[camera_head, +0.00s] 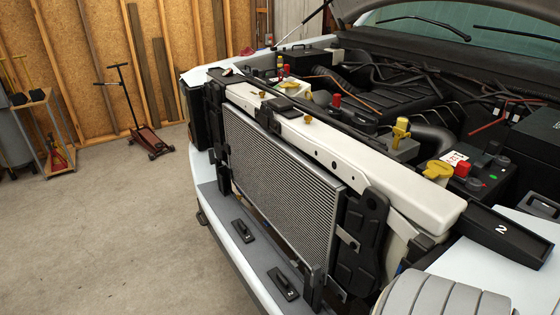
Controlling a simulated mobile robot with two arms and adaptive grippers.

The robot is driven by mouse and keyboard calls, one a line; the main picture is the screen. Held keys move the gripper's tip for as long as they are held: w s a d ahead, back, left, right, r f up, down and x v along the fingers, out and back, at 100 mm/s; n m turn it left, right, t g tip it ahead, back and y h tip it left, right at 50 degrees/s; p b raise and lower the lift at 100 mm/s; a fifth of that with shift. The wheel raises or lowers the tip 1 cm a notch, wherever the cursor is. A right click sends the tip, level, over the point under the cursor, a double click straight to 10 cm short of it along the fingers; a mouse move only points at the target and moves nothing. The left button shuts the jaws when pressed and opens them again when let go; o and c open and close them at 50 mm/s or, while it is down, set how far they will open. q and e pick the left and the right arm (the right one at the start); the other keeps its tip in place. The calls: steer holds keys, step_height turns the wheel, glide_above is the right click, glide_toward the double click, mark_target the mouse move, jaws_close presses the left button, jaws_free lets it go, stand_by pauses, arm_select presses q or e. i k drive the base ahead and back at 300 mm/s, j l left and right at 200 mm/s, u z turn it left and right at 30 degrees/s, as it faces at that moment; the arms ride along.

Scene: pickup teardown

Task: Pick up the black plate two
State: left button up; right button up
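Two small black plates with raised handles lie on the grey bumper ledge in front of the radiator. The nearer plate (283,284) has a small white mark that looks like a 2, so it appears to be black plate two. The farther plate (243,231) has a white mark too small to read. A black open tray (480,226) marked with a white 2 sits at the right, on the truck's front corner.
The radiator (280,165) stands upright behind the ledge, with a black bracket (361,240) at its near end. The pale crossbeam (350,150) runs above it. Open concrete floor lies left of the bumper. A red floor jack (150,143) stands by the back wall.

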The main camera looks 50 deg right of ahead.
mark_target(289, 293)
steer(key=i+j+z, duration=0.1)
steer(key=i+z, duration=0.15)
steer(key=z, duration=0.2)
steer(key=i+j+z, duration=0.2)
steer(key=z, duration=0.25)
steer(key=i+j+z, duration=0.25)
steer(key=z, duration=0.15)
steer(key=i+j+z, duration=0.15)
steer(key=j+z, duration=0.3)
steer(key=l, duration=0.1)
